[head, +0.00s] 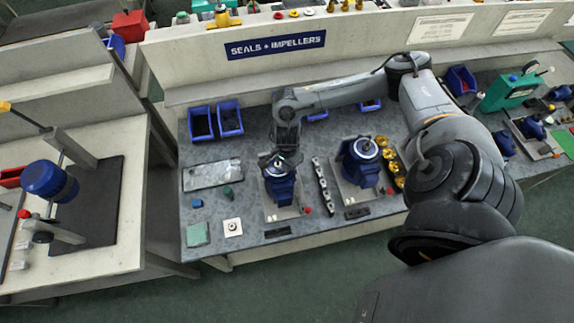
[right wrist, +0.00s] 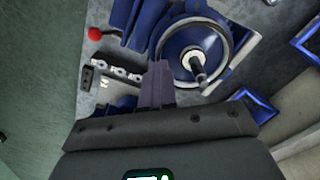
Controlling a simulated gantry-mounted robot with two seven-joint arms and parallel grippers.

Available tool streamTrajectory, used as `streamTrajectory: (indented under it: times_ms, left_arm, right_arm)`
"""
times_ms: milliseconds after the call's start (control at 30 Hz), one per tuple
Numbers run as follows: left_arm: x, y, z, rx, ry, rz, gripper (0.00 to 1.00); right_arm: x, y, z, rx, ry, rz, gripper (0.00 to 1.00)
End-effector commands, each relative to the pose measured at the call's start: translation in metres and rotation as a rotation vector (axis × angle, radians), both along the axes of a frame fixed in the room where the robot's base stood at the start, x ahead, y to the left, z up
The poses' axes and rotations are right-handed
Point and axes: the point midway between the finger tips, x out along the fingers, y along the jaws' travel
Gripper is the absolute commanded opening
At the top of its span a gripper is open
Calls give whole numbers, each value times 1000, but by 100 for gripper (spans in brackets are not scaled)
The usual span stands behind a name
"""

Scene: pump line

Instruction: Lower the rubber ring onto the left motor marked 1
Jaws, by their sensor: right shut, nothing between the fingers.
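The left motor (head: 281,190) is blue and upright on a pale base plate. Its round blue top with a grey rim and a central shaft (right wrist: 195,65) shows in the right wrist view. My right gripper (head: 279,158) hangs close over this motor, its fingers shut and empty. In the right wrist view the shut fingers (right wrist: 155,85) lie beside the motor's rim; I cannot tell whether they touch it. I cannot pick out the rubber ring for certain, nor read the mark 1. My left gripper is not in view.
A second blue motor (head: 360,168) stands to the right, past a narrow strip of small parts (head: 324,186). Blue bins (head: 230,117) stand at the back left. A white square with a round piece (head: 232,227) lies at the front left. Brass parts (head: 391,160) stand at the right.

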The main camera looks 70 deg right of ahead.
Motion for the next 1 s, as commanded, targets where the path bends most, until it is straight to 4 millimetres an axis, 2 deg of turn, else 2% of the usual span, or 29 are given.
streamTrajectory:
  times_ms: [300, 500, 1000]
  left_arm:
    - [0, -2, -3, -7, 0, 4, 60]
    - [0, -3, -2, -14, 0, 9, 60]
    - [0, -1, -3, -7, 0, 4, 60]
  right_arm:
    - [0, 0, -3, 0, 0, 0, 0]
    - [1, 0, -2, -1, -3, -1, 27]
    - [0, 0, -2, 0, -1, 0, 27]
